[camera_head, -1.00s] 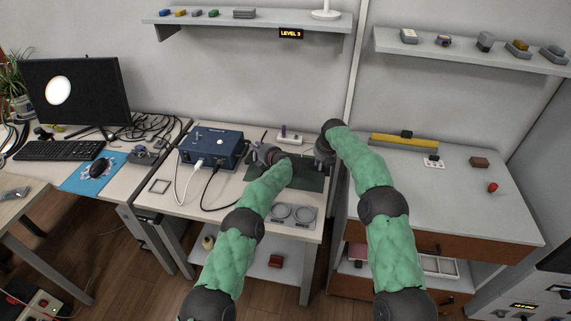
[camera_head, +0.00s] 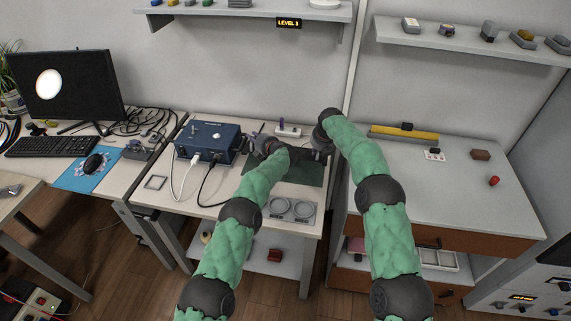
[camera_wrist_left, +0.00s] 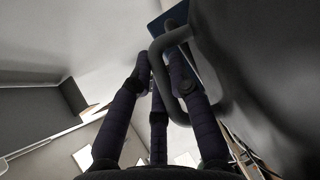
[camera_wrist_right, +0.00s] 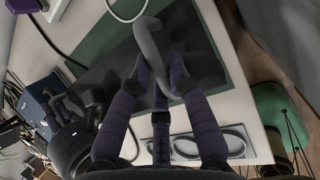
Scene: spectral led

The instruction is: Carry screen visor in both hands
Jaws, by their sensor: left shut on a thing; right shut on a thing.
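The screen visor is a dark panel with grey loop handles, mostly hidden behind my arms in the head view. A dark part of it (camera_head: 300,154) shows between my grippers above a green mat (camera_head: 312,175). My left gripper (camera_head: 262,144) is shut on one handle; in the left wrist view that grey handle (camera_wrist_left: 160,60) passes between the fingers, with the dark panel (camera_wrist_left: 255,75) at right. My right gripper (camera_head: 322,142) is shut on the other handle (camera_wrist_right: 150,50), seen in the right wrist view with the dark panel (camera_wrist_right: 205,72) beyond it.
A blue box (camera_head: 208,140) with cables stands left of my left gripper. Two round rings in a grey tray (camera_head: 290,209) lie at the table's front edge. A yellow bar (camera_head: 404,134) lies on the right-hand table. Shelves (camera_head: 235,14) hang above on the wall.

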